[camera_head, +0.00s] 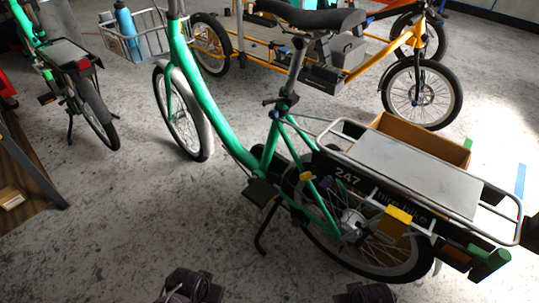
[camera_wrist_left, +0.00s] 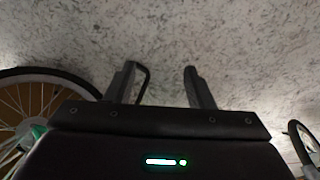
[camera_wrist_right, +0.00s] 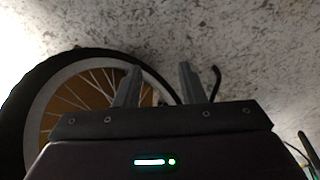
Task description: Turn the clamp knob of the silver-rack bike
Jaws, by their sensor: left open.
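The green bike (camera_head: 210,95) with a silver rack (camera_head: 418,172) stands in the middle of the head view, its rack toward the right. A small dark clamp with a knob-like end (camera_head: 270,101) sits on its seat post below the black saddle (camera_head: 310,20); its exact shape is too small to tell. My left gripper (camera_wrist_left: 160,82) is open and empty, with bare floor beyond its fingers. My right gripper (camera_wrist_right: 157,82) is open and empty, with part of a wheel (camera_wrist_right: 85,72) behind its left finger. Both grippers are apart from the clamp.
A yellow cargo bike (camera_head: 365,62) stands behind, and another green bike (camera_head: 68,58) at the left. A cardboard box (camera_head: 425,138) is beside the rack. A wooden-topped piece (camera_head: 25,190) is at the left edge. Concrete floor is clear at front left.

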